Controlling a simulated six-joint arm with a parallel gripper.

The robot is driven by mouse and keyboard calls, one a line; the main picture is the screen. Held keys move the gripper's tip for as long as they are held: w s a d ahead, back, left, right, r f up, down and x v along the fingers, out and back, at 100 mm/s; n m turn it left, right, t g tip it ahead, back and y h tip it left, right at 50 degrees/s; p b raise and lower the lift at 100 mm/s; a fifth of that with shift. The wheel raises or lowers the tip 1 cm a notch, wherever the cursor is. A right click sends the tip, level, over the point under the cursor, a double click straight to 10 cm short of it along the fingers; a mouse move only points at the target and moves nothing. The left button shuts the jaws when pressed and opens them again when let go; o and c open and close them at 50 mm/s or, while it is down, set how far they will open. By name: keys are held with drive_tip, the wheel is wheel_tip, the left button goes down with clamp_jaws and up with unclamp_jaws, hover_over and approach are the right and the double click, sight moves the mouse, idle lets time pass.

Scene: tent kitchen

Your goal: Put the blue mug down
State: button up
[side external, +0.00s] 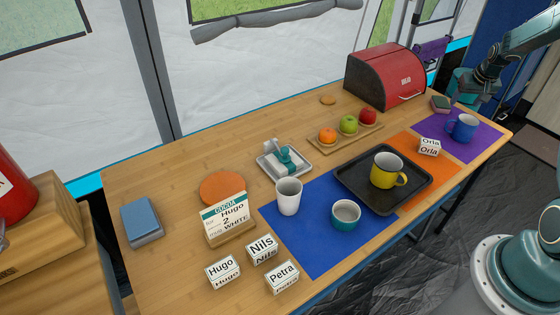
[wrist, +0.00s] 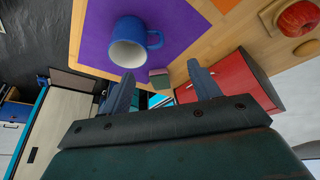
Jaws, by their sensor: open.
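The blue mug (side external: 463,127) stands upright on the purple mat (side external: 484,143) at the right end of the table. In the wrist view the blue mug (wrist: 128,44) shows its pale inside, and its handle points right. My gripper (wrist: 160,76) is open, with nothing between its fingers. In the side view my gripper (side external: 479,86) is above and behind the mug, apart from it.
A name card reading Orla (side external: 430,146) stands left of the mug. A small green-topped block (side external: 440,103) and a red bread bin (side external: 385,77) are behind. A black tray (side external: 421,188) holds a yellow mug (side external: 386,171). A white cup (side external: 288,197) and teal cup (side external: 345,214) stand on the blue mat (side external: 310,250).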

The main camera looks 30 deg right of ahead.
drive_tip(key=a+r+n+t+y, duration=0.1)
drive_tip(key=a+r+n, duration=0.1)
drive_tip(key=a+r, duration=1)
drive_tip(key=a+r+n, duration=0.2)
drive_tip(key=a+r, duration=0.7)
drive_tip(key=a, duration=0.7)
drive_tip(key=s+a+r+n+t+y, duration=0.15)
drive_tip(key=s+a+r, duration=0.25)
drive_tip(key=s+a, duration=0.7)
drive_tip(key=s+a+f+n, duration=0.2)
drive_tip(key=s+a+n, duration=0.1)
drive_tip(key=s+a, duration=0.6)
drive_tip(key=shift+s+y, duration=0.25)
drive_tip(key=shift+y, duration=0.1)
